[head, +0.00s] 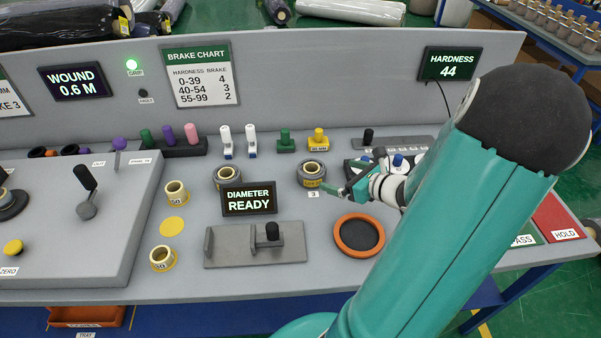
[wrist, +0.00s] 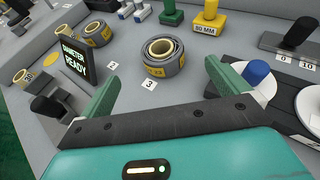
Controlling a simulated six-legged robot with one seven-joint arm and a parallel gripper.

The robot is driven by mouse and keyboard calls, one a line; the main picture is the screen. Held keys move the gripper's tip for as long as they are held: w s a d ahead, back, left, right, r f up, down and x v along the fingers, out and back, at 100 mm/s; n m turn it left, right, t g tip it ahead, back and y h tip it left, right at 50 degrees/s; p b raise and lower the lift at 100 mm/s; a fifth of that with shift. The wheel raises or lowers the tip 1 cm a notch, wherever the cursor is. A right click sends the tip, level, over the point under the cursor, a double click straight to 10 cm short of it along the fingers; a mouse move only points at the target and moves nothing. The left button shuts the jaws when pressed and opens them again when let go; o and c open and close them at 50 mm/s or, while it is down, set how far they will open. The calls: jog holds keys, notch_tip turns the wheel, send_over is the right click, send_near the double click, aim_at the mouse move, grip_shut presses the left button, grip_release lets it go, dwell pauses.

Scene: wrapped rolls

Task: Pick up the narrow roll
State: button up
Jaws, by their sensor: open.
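A grey wrapped roll (head: 311,173) with a cream core and a yellow label lies flat on the bench by the tag 3. It also shows in the wrist view (wrist: 171,67), just ahead of and between my fingertips. A second grey roll (head: 227,174) sits to its left, partly behind the diameter display; the wrist view shows it too (wrist: 98,34). I cannot tell for sure which is the narrow roll. My gripper (head: 343,182) is open and empty, with its green fingers (wrist: 160,78) apart, just right of the roll by tag 3 in the head view.
The diameter display (head: 248,199) reads READY. A grey fixture (head: 285,253) with a black knob and an orange-rimmed dish (head: 340,238) stand in front. Green and yellow handled pieces (head: 319,140) stand behind. A blue-knobbed device (wrist: 262,80) stands close to my right finger.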

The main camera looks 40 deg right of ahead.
send_near(306, 163)
jog(key=shift+w+f, duration=0.95)
jog(key=shift+w, duration=0.15)
jog(key=shift+f+x, duration=0.2)
jog(key=shift+x, duration=2.45)
jog(key=shift+s+a, duration=0.1)
jog(key=c, duration=1.2)
jog(key=shift+o, duration=0.2)
jog(key=shift+r, duration=0.2)
jog(key=shift+r, duration=0.6)
jog(key=s+a+r, duration=0.4)
jog(key=s+r, duration=0.7)
jog(key=s, duration=0.2)
jog(key=shift+s+r, duration=0.25)
